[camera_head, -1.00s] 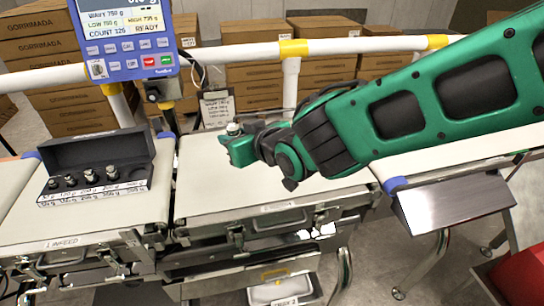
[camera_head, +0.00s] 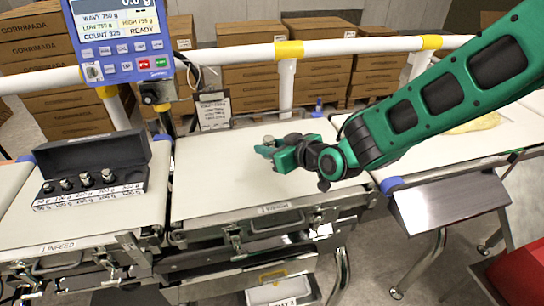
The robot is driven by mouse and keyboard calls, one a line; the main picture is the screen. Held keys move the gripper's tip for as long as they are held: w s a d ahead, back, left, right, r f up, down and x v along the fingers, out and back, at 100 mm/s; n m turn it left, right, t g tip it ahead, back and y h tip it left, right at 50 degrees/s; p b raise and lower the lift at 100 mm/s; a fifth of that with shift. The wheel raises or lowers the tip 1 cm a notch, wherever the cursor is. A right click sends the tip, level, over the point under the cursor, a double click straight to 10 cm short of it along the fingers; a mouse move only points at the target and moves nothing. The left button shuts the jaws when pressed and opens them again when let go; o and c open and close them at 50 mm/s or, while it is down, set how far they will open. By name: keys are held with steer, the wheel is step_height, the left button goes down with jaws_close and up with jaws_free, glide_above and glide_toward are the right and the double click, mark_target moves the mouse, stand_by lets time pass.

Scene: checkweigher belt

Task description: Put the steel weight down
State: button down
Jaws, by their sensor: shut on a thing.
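My gripper (camera_head: 266,150) is over the middle weigh belt (camera_head: 210,190), towards its right half. It is shut on the steel weight (camera_head: 268,140), whose small shiny top shows just above the jaws. The rest of the weight is hidden by the fingers. I cannot tell whether its base touches the belt. An open black weight case (camera_head: 140,178) stands on the infeed belt at the left, with several small steel weights in a row and a label strip along its front.
A blue display unit (camera_head: 120,42) at the upper left shows 0.0 g and READY. A white rail (camera_head: 345,46) runs behind the belts. A yellowish packet (camera_head: 478,124) lies on the right belt, partly behind my arm. The weigh belt's left part is clear.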

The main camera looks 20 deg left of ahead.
steer(key=shift+f, duration=1.7)
steer(key=c, duration=1.3)
jaws_free()
steer(key=shift+f, duration=0.15)
steer(key=shift+c, duration=0.2)
steer(key=v, duration=1.2)
steer(key=shift+s, duration=0.1)
